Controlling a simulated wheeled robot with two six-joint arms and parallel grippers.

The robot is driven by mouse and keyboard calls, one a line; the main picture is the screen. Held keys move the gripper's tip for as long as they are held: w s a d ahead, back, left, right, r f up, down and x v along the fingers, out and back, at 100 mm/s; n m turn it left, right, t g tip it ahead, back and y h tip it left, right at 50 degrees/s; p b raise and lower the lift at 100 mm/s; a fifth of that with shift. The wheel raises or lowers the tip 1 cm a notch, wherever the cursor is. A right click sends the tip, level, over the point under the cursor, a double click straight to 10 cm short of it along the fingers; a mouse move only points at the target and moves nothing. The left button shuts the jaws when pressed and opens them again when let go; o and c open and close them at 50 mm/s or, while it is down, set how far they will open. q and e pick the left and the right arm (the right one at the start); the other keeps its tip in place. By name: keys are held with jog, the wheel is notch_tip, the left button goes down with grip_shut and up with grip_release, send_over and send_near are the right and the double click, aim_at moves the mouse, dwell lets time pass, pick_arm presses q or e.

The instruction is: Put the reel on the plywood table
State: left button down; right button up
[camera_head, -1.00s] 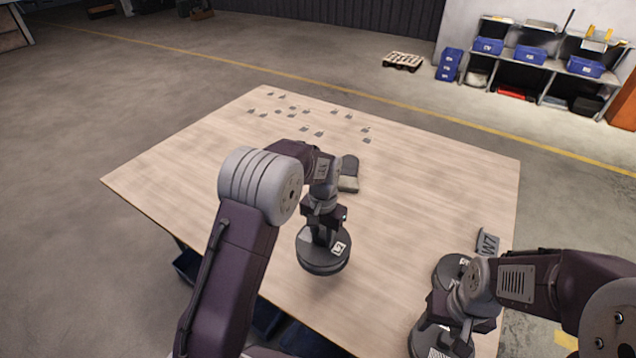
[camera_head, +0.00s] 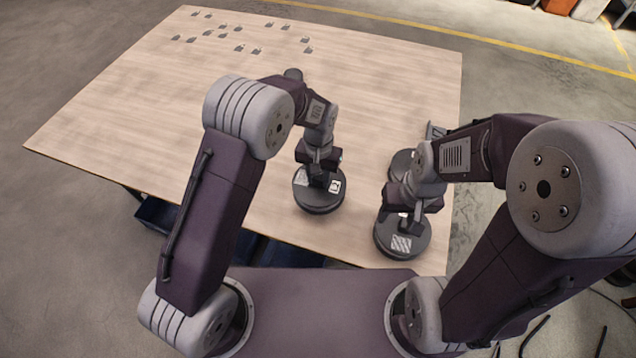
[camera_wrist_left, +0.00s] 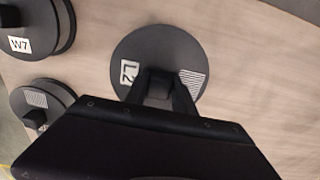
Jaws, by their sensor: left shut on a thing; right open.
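A dark round reel (camera_head: 318,200) with pale labels is in my left gripper (camera_head: 318,178), low over the near part of the plywood table (camera_head: 210,130). I cannot tell whether its underside touches the wood. The left wrist view shows the reel (camera_wrist_left: 135,47) from above with an "L2" label, and the left gripper (camera_wrist_left: 157,88) shut on its central post. My right gripper (camera_head: 408,212) is open above a second dark reel (camera_head: 400,245) near the table's right front; its fingertips are partly hidden by the wrist.
A third dark reel (camera_head: 401,163) stands behind the right gripper; a "W7" reel (camera_wrist_left: 35,28) shows in the left wrist view. Several small metal brackets (camera_head: 240,48) lie at the far side. The table's left and middle are mostly clear.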

aim_at(319, 185)
pick_arm(q)
jog(key=shift+f, duration=1.9)
jog(key=c, duration=1.1)
grip_release()
jog(key=shift+f, duration=0.1)
jog(key=shift+o, duration=0.2)
notch_tip(319, 185, up, 12)
jog(key=shift+r+p, duration=0.15)
jog(key=shift+p, duration=0.2)
